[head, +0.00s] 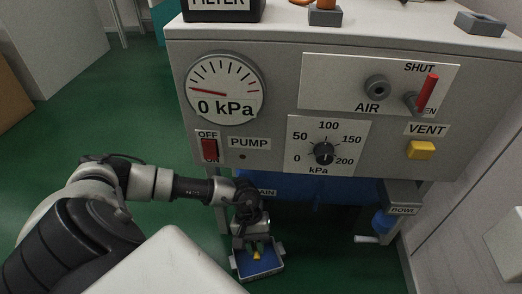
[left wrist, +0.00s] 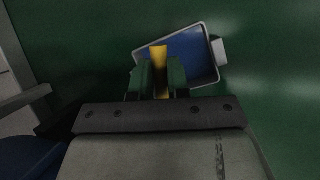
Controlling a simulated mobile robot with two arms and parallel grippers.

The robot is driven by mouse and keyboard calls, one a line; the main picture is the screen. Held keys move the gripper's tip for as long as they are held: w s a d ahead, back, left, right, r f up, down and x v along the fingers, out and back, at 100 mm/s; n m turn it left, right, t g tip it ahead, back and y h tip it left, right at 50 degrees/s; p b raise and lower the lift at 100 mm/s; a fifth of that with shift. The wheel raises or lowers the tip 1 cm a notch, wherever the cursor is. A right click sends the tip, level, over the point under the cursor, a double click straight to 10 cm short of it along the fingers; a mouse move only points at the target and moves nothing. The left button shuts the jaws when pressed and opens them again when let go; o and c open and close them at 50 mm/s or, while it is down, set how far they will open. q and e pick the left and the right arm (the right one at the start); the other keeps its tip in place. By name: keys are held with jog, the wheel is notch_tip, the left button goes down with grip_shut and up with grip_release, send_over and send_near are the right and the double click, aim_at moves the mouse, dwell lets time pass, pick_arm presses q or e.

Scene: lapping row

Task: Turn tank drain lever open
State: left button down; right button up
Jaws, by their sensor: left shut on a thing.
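The drain lever (head: 256,256) shows as a small yellow piece below the blue tank (head: 310,188), whose label is partly hidden and reads "AIN". My left gripper (head: 255,246) reaches in below the panel and is shut on the yellow lever. In the left wrist view the yellow lever (left wrist: 158,56) stands between the two dark green fingers (left wrist: 158,78). The lever's pivot and the drain outlet are hidden by the gripper, so I cannot tell its exact setting. My right gripper is not in view.
A shallow tray with a blue inside (head: 263,269) lies below the gripper. The panel above carries a gauge (head: 226,90) at 0 kPa, a red pump switch (head: 209,149), a dial (head: 324,153) and a red air lever (head: 428,92).

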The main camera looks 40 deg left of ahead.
pick_arm(q)
jog(key=shift+s+a+m, duration=0.1)
jog(key=shift+a+m, duration=0.05)
jog(key=shift+m, duration=0.35)
jog(key=c, duration=1.1)
grip_release()
